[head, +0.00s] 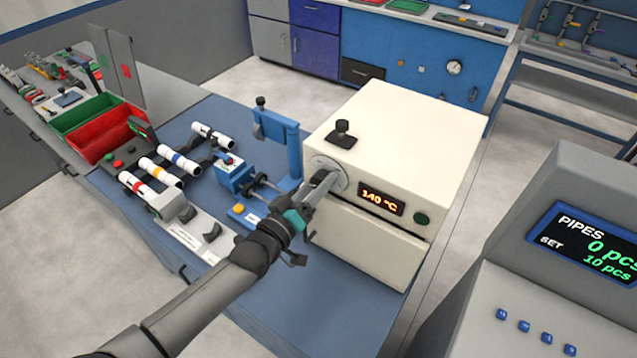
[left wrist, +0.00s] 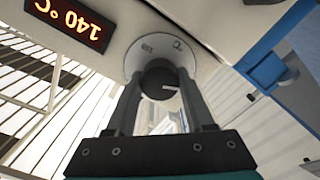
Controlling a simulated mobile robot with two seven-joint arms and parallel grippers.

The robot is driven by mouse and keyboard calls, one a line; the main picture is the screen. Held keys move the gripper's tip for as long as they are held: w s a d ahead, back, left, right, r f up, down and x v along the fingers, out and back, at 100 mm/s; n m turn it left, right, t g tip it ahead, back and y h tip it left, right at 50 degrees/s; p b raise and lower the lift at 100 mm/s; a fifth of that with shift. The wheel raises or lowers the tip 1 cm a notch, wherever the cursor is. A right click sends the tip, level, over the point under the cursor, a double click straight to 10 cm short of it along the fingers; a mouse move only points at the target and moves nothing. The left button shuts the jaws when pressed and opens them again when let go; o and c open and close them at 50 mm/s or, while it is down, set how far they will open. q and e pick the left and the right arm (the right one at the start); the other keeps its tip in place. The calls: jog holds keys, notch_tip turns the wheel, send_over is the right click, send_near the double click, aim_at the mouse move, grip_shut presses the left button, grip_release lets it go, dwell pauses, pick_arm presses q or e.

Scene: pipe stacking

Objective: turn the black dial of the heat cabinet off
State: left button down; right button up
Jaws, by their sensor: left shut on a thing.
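The cream heat cabinet (head: 395,150) stands on the blue bench, its front facing me. Its display (head: 381,199) reads 140 °C; it also shows in the left wrist view (left wrist: 72,20). The black dial (left wrist: 160,80) sits on a round pale plate (left wrist: 150,55) on the front. My left gripper (head: 325,180) reaches the dial and is shut on it, with one finger on each side in the left wrist view. The head view hides most of the dial behind the fingers. A pale pointer mark shows on the dial. My right gripper is not in view.
A black knobbed piece (head: 342,134) stands on the cabinet top. A blue stand (head: 283,140) is just left of the cabinet. Several white pipes with coloured bands (head: 160,170), plus red (head: 105,140) and green bins, lie further left. A grey console (head: 560,260) stands at the right.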

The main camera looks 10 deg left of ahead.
pick_arm(q)
jog(key=shift+n, duration=0.5)
jog(key=shift+c, duration=1.4)
grip_release()
jog(key=v, duration=1.5)
jog(key=shift+b, duration=0.3)
jog(key=shift+s+f, duration=0.1)
